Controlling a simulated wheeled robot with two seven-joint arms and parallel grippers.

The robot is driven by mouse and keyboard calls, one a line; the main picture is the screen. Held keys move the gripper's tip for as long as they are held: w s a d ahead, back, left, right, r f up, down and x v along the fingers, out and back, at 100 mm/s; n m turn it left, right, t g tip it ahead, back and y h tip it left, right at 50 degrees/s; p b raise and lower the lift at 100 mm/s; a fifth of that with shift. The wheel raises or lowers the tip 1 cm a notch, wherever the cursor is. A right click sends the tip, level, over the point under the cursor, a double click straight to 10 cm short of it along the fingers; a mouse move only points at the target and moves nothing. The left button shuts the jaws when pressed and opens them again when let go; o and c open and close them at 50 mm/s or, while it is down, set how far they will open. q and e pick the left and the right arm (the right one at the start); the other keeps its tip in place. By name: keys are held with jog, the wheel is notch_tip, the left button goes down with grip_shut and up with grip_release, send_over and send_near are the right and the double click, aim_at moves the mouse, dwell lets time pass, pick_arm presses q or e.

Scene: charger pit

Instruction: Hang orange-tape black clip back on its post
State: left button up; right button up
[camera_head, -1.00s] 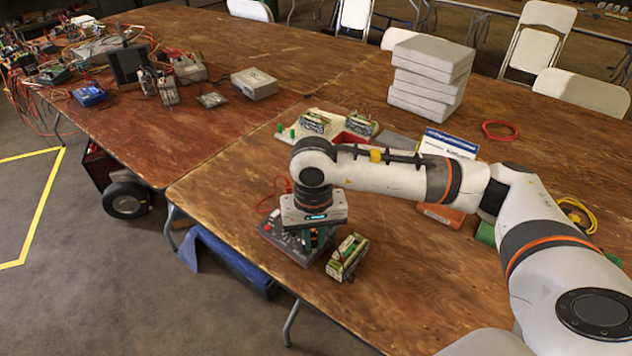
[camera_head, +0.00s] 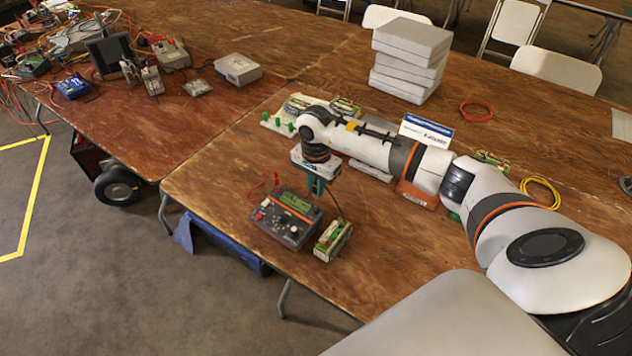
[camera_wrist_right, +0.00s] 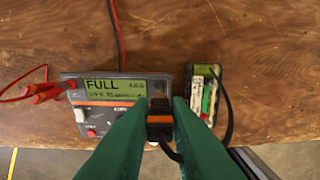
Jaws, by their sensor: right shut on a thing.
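My right gripper (camera_head: 317,190) is shut on the black clip with orange tape (camera_wrist_right: 159,122) and holds it above the table, behind the charger's right side in the head view. A black cable runs from the clip towards the green battery pack (camera_head: 333,240), which also shows in the right wrist view (camera_wrist_right: 204,95). The grey charger (camera_head: 287,217) lies left of the pack; its screen reads FULL in the wrist view (camera_wrist_right: 115,88). A red clip (camera_wrist_right: 48,92) is at the charger's left side. I cannot make out the clip's post. My left gripper is not in view.
A holder with battery packs and green posts (camera_head: 283,124) stands behind my right arm. The front table edge is close to the charger.

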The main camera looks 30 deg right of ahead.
jog(key=shift+f+b, duration=1.3)
jog(key=shift+f, duration=1.35)
jog(key=shift+f+b, duration=0.2)
jog(key=shift+b, duration=0.65)
dwell(0.3)
jog(key=o, duration=0.8)
jog(key=shift+o, duration=0.2)
jog(key=shift+o, duration=1)
jog(key=shift+r, duration=0.1)
jog(key=shift+r+p, duration=2.1)
jog(key=shift+r, duration=1.6)
